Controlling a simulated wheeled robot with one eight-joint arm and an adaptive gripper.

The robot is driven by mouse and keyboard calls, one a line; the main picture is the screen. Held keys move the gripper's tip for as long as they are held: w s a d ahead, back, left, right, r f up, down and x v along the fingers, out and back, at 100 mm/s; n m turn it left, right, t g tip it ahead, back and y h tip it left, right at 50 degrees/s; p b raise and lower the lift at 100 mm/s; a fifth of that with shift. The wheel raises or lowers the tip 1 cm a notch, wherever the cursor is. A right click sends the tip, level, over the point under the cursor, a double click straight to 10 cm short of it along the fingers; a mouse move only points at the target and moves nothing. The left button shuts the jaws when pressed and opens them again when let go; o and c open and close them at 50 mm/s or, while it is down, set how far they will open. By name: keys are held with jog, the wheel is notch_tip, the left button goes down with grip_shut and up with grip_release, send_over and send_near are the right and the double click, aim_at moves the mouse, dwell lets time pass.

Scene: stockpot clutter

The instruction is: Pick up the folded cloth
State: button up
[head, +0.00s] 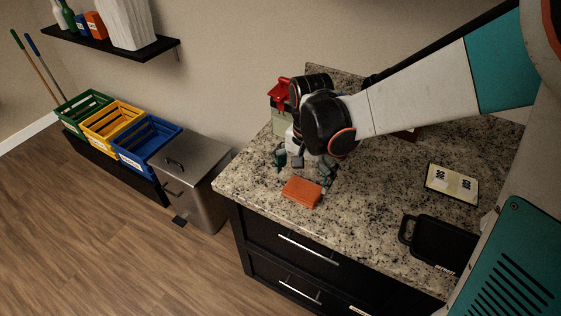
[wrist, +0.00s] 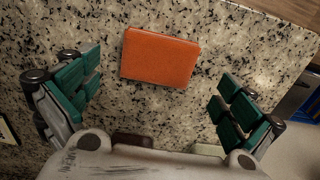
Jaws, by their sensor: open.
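The folded cloth (head: 302,192) is an orange, flat rectangle lying on the granite counter (head: 370,215) close to its front edge. In the wrist view the cloth (wrist: 160,57) lies flat, ahead of the fingertips and roughly midway between them. My gripper (head: 304,168) is above the counter, just behind the cloth in the head view. Its two green-padded fingers are wide apart with nothing between them, and the gripper (wrist: 160,98) is apart from the cloth. The whole top of the cloth shows in the wrist view.
A black tray-like pan (head: 440,243) and a card with dark squares (head: 452,183) lie to the right. A red-topped container (head: 279,98) stands behind my gripper, partly hidden. A metal bin (head: 190,180) and coloured crates (head: 112,128) stand left. The counter around the cloth is clear.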

aim_at(303, 187)
jog(key=shift+w+d+f+b, duration=0.1)
jog(key=shift+f+b, duration=0.5)
jog(key=shift+f, duration=0.9)
jog(key=shift+w+d+f+b, duration=0.1)
jog(key=shift+f+b, duration=0.5)
jog(key=shift+f, duration=0.85)
jog(key=shift+r, duration=0.1)
jog(key=shift+c, duration=0.6)
jog(key=c, duration=0.9)
